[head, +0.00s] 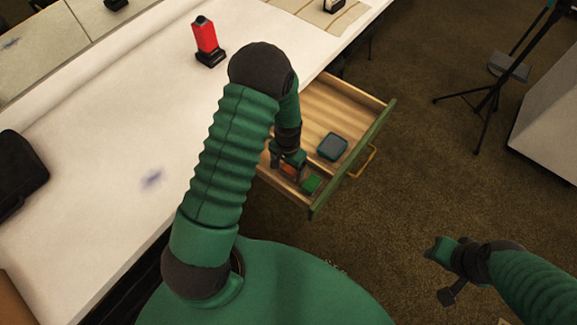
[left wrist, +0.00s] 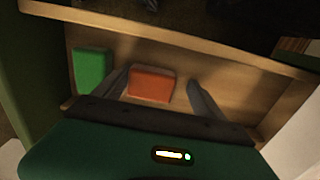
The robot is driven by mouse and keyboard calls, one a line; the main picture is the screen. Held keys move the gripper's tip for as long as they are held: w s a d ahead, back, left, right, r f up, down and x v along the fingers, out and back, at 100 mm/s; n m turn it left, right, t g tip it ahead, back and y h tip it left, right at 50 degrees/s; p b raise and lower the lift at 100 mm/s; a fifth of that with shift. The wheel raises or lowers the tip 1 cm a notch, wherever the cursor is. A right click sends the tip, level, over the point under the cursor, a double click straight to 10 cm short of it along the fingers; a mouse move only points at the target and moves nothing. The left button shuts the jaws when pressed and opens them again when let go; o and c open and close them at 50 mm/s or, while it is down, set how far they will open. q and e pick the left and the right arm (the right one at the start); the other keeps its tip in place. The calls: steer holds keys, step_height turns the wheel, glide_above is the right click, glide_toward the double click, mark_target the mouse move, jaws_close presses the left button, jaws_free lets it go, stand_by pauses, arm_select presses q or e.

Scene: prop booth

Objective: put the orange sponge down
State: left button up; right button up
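The orange sponge (head: 290,170) is inside the open wooden drawer (head: 346,92), near its front left corner. In the left wrist view the orange sponge (left wrist: 151,84) appears to lie on the drawer floor between the fingers of my left gripper (left wrist: 158,88). The fingers are spread, with a gap visible on the right side and a narrow one on the left. In the head view my left gripper (head: 288,164) reaches down into the drawer and partly hides the sponge. My right gripper (head: 441,272) is open and empty over the carpet at the right.
A green block (head: 311,184) lies next to the sponge; it also shows in the left wrist view (left wrist: 90,69). A blue-grey box (head: 332,146) sits further right in the drawer. A red object (head: 206,42) stands on the white counter (head: 110,130). A tripod (head: 490,92) stands on the carpet.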

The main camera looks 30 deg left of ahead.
mark_target(289, 168)
arm_select(q)
steer(key=r, duration=0.3)
steer(key=w+r, duration=0.1)
steer(key=shift+a+r+p, duration=0.25)
steer(key=shift+r+p, duration=0.05)
steer(key=shift+p, duration=0.05)
steer(key=s+d+r+t+p, duration=0.1)
steer(key=s+d+r, duration=0.1)
steer(key=r, duration=0.4)
steer(key=s+d+r+t+p, duration=0.1)
steer(key=s+d+r+p, duration=0.1)
steer(key=r, duration=0.5)
steer(key=s+d+r+n+p, duration=0.1)
steer(key=s+d+r, duration=0.2)
steer(key=s+r, duration=0.2)
step_height(289, 168, up, 2)
steer(key=shift+s+d+r+t+p, duration=0.1)
steer(key=shift+s+d+t+p, duration=0.2)
steer(key=shift+s+d+t, duration=0.1)
arm_select(e)
step_height(289, 168, up, 5)
steer(key=shift+w+a+r, duration=0.1)
steer(key=shift+a+r, duration=0.05)
steer(key=shift+r, duration=0.05)
